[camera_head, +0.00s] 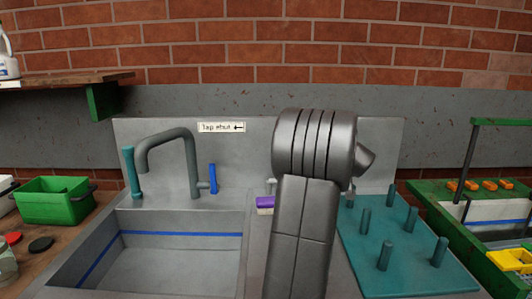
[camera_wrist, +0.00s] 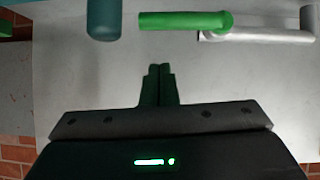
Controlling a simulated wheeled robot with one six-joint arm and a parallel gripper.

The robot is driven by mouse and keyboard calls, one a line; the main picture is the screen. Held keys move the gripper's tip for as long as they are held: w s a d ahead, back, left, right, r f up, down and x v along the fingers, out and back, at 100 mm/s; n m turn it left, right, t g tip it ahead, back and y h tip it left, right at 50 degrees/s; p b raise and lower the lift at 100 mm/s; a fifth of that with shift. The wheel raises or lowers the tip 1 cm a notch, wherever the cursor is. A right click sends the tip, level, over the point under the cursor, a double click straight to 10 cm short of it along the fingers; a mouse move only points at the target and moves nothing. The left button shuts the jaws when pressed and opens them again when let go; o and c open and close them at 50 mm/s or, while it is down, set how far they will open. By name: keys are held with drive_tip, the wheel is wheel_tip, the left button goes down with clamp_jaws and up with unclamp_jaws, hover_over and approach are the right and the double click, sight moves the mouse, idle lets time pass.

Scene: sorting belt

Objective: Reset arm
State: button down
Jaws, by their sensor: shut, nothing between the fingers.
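My arm stands upright in the middle of the head view, in front of the sink's steel back panel (camera_head: 255,160). My gripper is hidden behind the arm there. In the wrist view my gripper (camera_wrist: 158,70) is shut, its two dark green fingers together and nothing between them. A pale grey surface lies beyond the fingertips. A teal cylinder (camera_wrist: 103,18), a green rod (camera_wrist: 180,20) and a grey pipe (camera_wrist: 258,36) cross the top of that view, apart from the fingers.
A sink basin (camera_head: 170,265) with a grey tap (camera_head: 190,160) lies left of my arm. A teal peg board (camera_head: 400,265) is to the right. A green crate (camera_head: 55,208) stands far left; a purple-topped brush or sponge (camera_head: 265,203) is beside my arm.

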drive_tip(key=f, duration=0.1)
drive_tip(key=f+b, duration=0.1)
drive_tip(key=shift+w+d+f, duration=0.15)
drive_tip(key=shift+w+f, duration=0.15)
drive_tip(key=shift+w, duration=0.05)
drive_tip(key=shift+w+a+r+p, duration=0.25)
drive_tip(key=shift+r+p, duration=0.25)
drive_tip(key=shift+p, duration=0.2)
drive_tip(key=p, duration=0.3)
drive_tip(key=shift+w+a+r+n+h, duration=0.1)
drive_tip(key=shift+w+a+n+h, duration=0.2)
drive_tip(key=shift+w, duration=0.05)
drive_tip(key=p, duration=0.4)
drive_tip(key=shift+w+a+n+h+p, duration=0.25)
drive_tip(key=shift+a+n+h+p, duration=0.05)
drive_tip(key=shift+a+h, duration=0.1)
drive_tip(key=shift+a+r+p, duration=0.1)
drive_tip(key=shift+a+p, duration=0.1)
drive_tip(key=shift+p, duration=1.05)
drive_tip(key=n+h+p, duration=0.1)
drive_tip(key=p, duration=0.3)
drive_tip(key=s+a+h+p, duration=0.1)
drive_tip(key=p, duration=0.2)
drive_tip(key=shift+a+r+n+p, duration=0.15)
drive_tip(key=shift+r+n+p, duration=0.25)
drive_tip(key=shift+s+a+h+p, duration=0.1)
drive_tip(key=shift+a+h+p, duration=0.1)
drive_tip(key=shift+h+p, duration=0.15)
